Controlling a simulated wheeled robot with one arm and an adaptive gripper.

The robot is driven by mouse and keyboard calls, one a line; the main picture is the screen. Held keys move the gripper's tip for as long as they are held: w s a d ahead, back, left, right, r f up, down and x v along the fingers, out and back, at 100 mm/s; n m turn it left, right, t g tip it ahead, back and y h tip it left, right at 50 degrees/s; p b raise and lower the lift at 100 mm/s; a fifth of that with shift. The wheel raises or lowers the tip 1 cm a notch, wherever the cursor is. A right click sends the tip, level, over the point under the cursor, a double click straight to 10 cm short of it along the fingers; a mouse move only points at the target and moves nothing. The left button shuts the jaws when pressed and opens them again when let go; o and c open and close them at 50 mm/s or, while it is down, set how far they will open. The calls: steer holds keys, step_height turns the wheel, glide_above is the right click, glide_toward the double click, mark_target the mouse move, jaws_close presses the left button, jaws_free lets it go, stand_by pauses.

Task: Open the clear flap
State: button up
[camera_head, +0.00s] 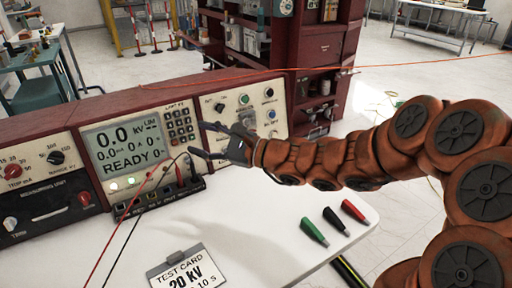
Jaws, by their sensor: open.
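The clear flap (247,117) looks like a small greyish see-through cover on the light control panel (222,108), to the right of the display. It is small, and I cannot tell its exact position; my gripper partly hides the panel just below it. My gripper (203,143) reaches in from the right, its dark fingers spread apart and pointing left, in front of the panel's lower edge. Nothing shows between the fingers. I cannot tell whether any part of it touches the panel.
The display (122,145) reads "READY". Red and black leads (135,215) run from a socket block (158,196) below it. Green, black and red cone-shaped pieces (311,227) lie on the white table at right. A test card (187,272) lies at the front.

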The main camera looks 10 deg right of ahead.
steer(key=w+d+f+m+t+h+b, duration=0.3)
steer(key=w+d+f+m+t+h, duration=0.15)
steer(key=w+d+f+m, duration=0.3)
steer(key=m+t+h+b, duration=0.2)
steer(key=m+t+h, duration=0.1)
steer(key=m+h, duration=0.3)
glide_toward(250, 123)
steer(key=w+a+f+m+y, duration=0.1)
steer(key=w+f, duration=0.1)
steer(key=w, duration=0.4)
steer(key=shift+w+a, duration=0.2)
steer(key=shift+f+g, duration=0.1)
steer(key=shift+g, duration=0.15)
steer(key=shift+c, duration=0.2)
jaws_close()
